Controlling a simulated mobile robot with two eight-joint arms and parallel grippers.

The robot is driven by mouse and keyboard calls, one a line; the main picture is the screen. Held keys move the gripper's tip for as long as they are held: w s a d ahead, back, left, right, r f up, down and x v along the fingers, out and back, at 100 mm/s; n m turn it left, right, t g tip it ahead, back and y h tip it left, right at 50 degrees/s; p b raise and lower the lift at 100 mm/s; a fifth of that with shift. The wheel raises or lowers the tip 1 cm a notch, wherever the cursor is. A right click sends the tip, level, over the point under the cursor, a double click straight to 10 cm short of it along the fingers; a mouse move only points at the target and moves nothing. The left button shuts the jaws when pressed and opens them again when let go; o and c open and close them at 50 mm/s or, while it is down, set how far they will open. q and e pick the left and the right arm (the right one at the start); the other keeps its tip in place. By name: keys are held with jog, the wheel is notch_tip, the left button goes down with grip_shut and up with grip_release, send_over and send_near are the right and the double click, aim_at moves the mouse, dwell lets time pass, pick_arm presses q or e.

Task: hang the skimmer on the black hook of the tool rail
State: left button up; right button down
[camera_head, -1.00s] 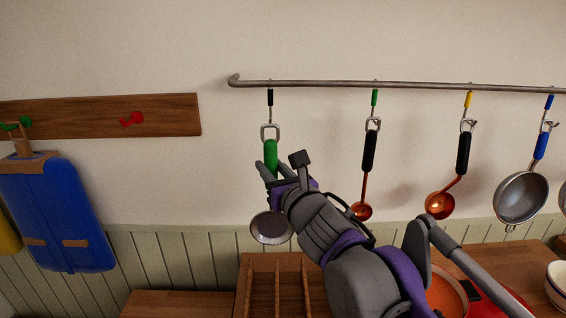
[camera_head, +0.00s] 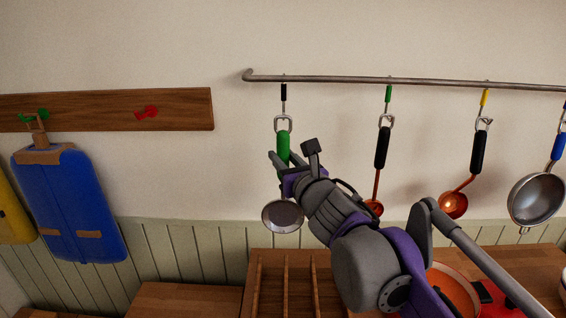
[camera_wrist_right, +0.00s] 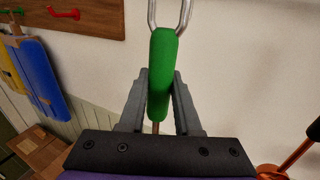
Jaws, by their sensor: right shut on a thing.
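The skimmer has a green handle (camera_head: 283,143), a metal loop on top and a round grey head (camera_head: 283,216). It hangs upright below the black hook (camera_head: 283,92), near the left end of the tool rail (camera_head: 400,80). My right gripper (camera_head: 285,160) is shut on the green handle; the right wrist view shows its fingers on both sides of the handle (camera_wrist_right: 160,75). The loop's top meets the hook's lower end in the head view, but I cannot tell whether it is hooked on or only in front. My left gripper is not in view.
To the right on the rail hang copper-coloured ladles (camera_head: 453,204) and a grey strainer (camera_head: 536,198) on coloured hooks. A wooden peg board (camera_head: 100,112) with a blue bag (camera_head: 68,205) is at left. A wooden divided rack (camera_head: 270,285) stands below.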

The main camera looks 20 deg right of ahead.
jog(key=w+d+f, duration=0.1)
jog(key=w+d, duration=0.1)
jog(key=w, duration=0.6)
jog(key=shift+d+f, duration=0.15)
jog(key=shift+f, duration=0.05)
dwell(0.5)
dwell(0.3)
jog(key=c, duration=1)
grip_release()
jog(key=o, duration=0.6)
jog(key=shift+c, duration=0.2)
jog(key=shift+s, duration=0.1)
